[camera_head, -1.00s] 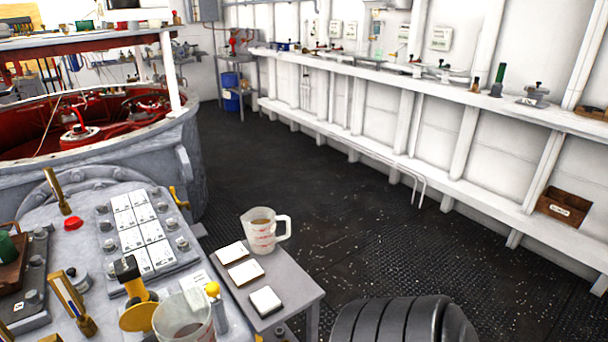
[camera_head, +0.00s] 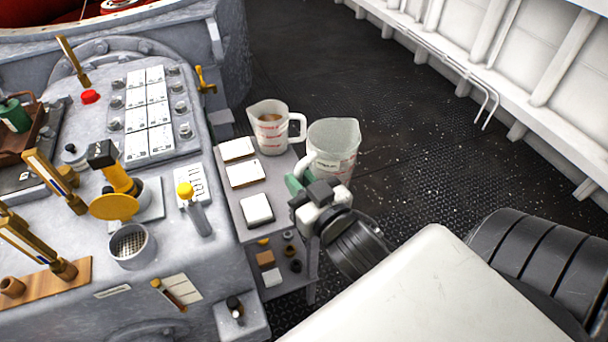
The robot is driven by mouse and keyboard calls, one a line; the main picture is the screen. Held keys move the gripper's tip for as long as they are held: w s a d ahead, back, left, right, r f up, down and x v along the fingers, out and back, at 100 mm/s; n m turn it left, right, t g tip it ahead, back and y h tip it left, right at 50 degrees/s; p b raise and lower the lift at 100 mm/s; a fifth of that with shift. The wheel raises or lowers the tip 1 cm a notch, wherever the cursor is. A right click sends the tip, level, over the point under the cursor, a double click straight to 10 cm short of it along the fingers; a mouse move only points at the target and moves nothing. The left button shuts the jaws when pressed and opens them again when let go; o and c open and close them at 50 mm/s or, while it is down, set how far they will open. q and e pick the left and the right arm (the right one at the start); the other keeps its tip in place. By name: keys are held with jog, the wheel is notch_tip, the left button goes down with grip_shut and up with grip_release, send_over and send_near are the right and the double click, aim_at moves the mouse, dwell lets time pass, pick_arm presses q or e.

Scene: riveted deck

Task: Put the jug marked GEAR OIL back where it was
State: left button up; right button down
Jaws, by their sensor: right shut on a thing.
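A clear jug (camera_head: 336,136) with red marks and a small label shows just right of the small grey side table. I cannot read the label well. My right gripper (camera_head: 299,186) is shut on its handle, and the jug looks upright, beyond the table's right edge. A second clear jug (camera_head: 269,131) with red marks and brown contents stands on the side table at its far end, its handle to the right. I see no readable GEAR OIL mark on either jug. My left gripper is not in view.
The side table (camera_head: 228,202) carries several white-topped blocks in a row on its left. The grey console (camera_head: 85,245) with levers, a red button and a metal strainer cup (camera_head: 131,246) stands left of it. Dark floor (camera_head: 360,60) lies open behind.

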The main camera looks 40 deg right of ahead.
jog(key=shift+w+d+f+b, duration=0.15)
jog(key=shift+d+f+b, duration=0.05)
jog(key=shift+d+b, duration=0.25)
jog(key=shift+w+f, duration=0.15)
jog(key=shift+w, duration=0.15)
jog(key=shift+w+a+f+b, duration=0.4)
jog(key=shift+w+a+f, duration=0.2)
jog(key=shift+w+f, duration=1.15)
jog(key=shift+w+a+f+b, duration=0.4)
jog(key=shift+w+a+f, duration=0.25)
jog(key=shift+w+f, duration=1.1)
jog(key=shift+w+a+f+b, duration=0.4)
jog(key=shift+w+a+f, duration=0.2)
jog(key=shift+w+f, duration=1.15)
jog(key=shift+s+f, duration=0.1)
jog(key=shift+f, duration=0.05)
jog(key=shift+f, duration=0.2)
jog(key=c, duration=1.1)
grip_release()
